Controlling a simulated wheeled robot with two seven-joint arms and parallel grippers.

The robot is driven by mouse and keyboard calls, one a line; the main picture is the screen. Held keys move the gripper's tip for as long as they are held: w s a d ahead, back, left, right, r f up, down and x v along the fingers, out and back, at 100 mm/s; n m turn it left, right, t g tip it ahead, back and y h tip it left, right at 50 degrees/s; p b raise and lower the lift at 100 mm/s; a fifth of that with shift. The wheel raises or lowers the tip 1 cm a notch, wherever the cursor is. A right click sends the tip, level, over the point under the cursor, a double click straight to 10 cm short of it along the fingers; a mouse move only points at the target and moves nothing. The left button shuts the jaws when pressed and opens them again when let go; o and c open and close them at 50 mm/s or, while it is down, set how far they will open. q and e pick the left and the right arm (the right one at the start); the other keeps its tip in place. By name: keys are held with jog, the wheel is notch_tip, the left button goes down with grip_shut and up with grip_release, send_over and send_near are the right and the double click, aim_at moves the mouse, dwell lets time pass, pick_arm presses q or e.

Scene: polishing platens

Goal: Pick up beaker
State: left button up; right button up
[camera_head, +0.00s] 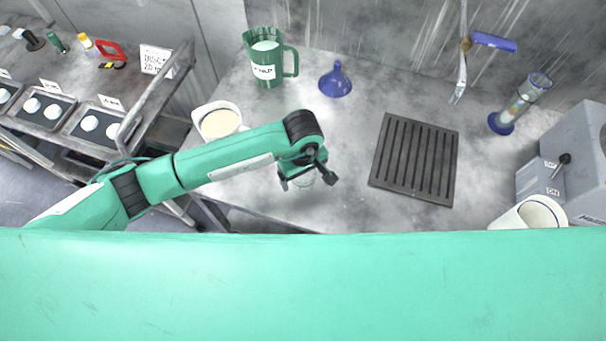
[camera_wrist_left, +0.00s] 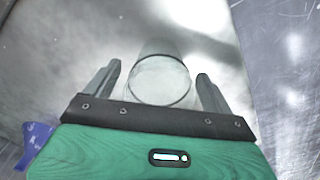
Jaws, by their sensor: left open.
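A clear glass beaker (camera_wrist_left: 158,80) stands on the grey bench, seen from above between the two fingers in the left wrist view. In the head view only a bit of its glass (camera_head: 304,180) shows under my left gripper, which hides the rest. My left gripper (camera_head: 308,184) is open, with one finger on each side of the beaker. In the left wrist view a gap shows between the beaker and each finger of the gripper (camera_wrist_left: 158,88). I cannot tell how far the fingertips are above the bench. My right gripper is not in view.
A slotted dark mat (camera_head: 415,160) lies right of my left gripper. A green jug (camera_head: 264,62), a blue funnel (camera_head: 336,80) and a white bowl (camera_head: 219,121) stand behind. A measuring cylinder (camera_head: 520,103), a white container (camera_head: 533,213) and a grey machine (camera_head: 578,165) are at right.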

pick_arm(q)
jog(key=c, duration=1.1)
jog(key=shift+o, duration=0.2)
